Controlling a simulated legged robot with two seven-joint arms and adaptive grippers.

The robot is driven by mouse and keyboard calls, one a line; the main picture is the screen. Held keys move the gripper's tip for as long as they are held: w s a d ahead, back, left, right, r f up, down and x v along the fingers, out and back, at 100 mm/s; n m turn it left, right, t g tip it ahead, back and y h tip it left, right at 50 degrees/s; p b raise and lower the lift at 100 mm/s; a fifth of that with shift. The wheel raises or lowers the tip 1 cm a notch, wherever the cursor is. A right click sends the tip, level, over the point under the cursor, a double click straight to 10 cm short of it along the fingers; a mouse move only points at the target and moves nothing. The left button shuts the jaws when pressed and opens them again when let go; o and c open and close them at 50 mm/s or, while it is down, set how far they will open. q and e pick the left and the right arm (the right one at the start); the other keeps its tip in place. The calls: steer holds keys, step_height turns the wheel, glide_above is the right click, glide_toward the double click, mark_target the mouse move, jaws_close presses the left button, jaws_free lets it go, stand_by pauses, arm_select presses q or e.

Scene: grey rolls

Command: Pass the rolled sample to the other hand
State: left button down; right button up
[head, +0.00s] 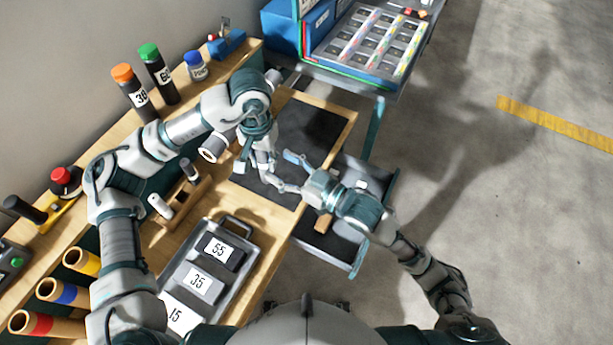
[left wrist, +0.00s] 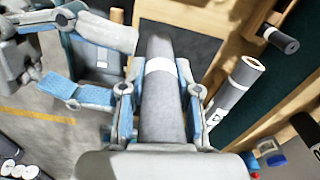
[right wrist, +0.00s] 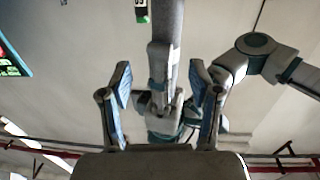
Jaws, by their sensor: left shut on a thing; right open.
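The rolled sample (left wrist: 160,105) is a grey cylinder with a white band. My left gripper (left wrist: 160,90) is shut on it, a finger on each side, and it points away from the palm. In the head view my left gripper (head: 264,163) is over the dark mat, and the held roll is hard to make out there. My right gripper (head: 288,172) is open and empty close beside it. In the right wrist view the roll (right wrist: 168,25) runs upward in line with the gap between my right fingers (right wrist: 160,68); contact cannot be told.
A dark mat (head: 313,130) lies on the wooden bench. A rack (head: 185,205) with small rolls and a grey tray (head: 230,287) of labelled blocks stand nearer. Capped tubes (head: 157,72) line the wall side. An open drawer (head: 350,245) is below my right arm. Floor is clear at right.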

arm_select(q)
steer(key=shift+d, duration=0.25)
arm_select(e)
steer(key=v, duration=1)
steer(key=w+d+f+g+h, duration=0.15)
steer(key=w+d, duration=0.25)
steer(key=w, duration=0.5)
steer(key=w+d+r+n+g+y, duration=0.1)
steer(key=d+r+n+g+y, duration=0.3)
steer(key=d+r+n+g, duration=0.15)
arm_select(q)
steer(key=w+d+n, duration=0.4)
steer(key=d, duration=0.6)
steer(key=shift+w+n, duration=0.3)
arm_select(e)
steer(key=w+a+r, duration=0.1)
steer(key=w+a, duration=0.1)
steer(key=a, duration=1)
steer(key=shift+m, duration=0.35)
arm_select(q)
steer(key=shift+d, duration=0.1)
arm_select(e)
steer(key=shift+d, duration=0.1)
